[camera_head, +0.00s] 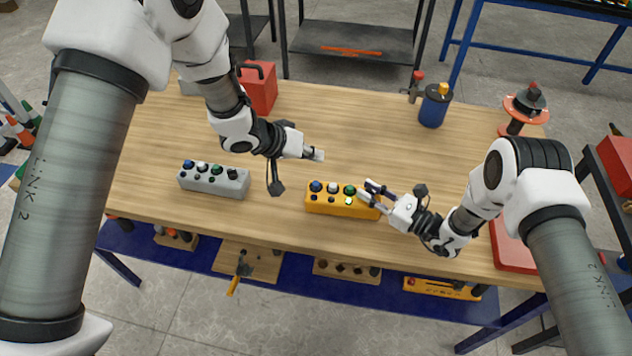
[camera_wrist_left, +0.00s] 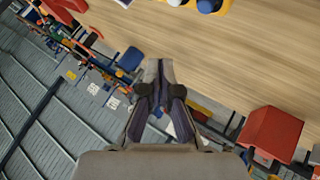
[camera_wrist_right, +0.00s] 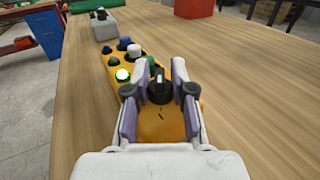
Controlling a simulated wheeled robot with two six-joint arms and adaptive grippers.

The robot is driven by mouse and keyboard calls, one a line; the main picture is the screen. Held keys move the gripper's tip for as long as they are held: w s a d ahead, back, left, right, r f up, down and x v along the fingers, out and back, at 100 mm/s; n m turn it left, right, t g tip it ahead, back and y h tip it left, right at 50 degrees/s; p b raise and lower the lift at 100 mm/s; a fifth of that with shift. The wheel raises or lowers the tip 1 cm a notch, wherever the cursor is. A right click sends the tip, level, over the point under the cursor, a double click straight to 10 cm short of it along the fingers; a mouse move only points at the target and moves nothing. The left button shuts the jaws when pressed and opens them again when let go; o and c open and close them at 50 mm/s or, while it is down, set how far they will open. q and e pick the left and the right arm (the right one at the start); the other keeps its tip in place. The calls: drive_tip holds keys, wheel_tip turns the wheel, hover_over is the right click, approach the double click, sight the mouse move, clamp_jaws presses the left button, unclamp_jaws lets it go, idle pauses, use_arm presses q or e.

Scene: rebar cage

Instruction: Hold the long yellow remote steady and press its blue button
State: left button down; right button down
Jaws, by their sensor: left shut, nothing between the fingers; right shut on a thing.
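The long yellow remote (camera_head: 335,208) lies on the wooden table (camera_head: 270,220), with several buttons on top. Its large blue button (camera_head: 316,186) is at the left end, beside a white button (camera_head: 332,187) and a green button (camera_head: 350,190). A small button there glows (camera_wrist_right: 122,75). My left gripper (camera_head: 320,155) is shut and empty, above the table behind the remote. The left wrist view shows the blue button (camera_wrist_left: 208,5) at its top edge.
A grey button box (camera_head: 213,180) lies left of the yellow remote. A red canister (camera_head: 258,88) stands at the back left, and a blue cylinder (camera_head: 434,106) at the back right. A red case (camera_head: 512,240) lies at the right. The table between the boxes is clear.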

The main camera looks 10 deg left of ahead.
sight(319, 181)
use_arm(q)
drive_tip(key=shift+f, duration=3.15)
drive_tip(key=shift+f, duration=0.4)
drive_tip(key=shift+f, duration=0.85)
drive_tip(key=shift+r, duration=1.25)
drive_tip(key=shift+r, duration=2.5)
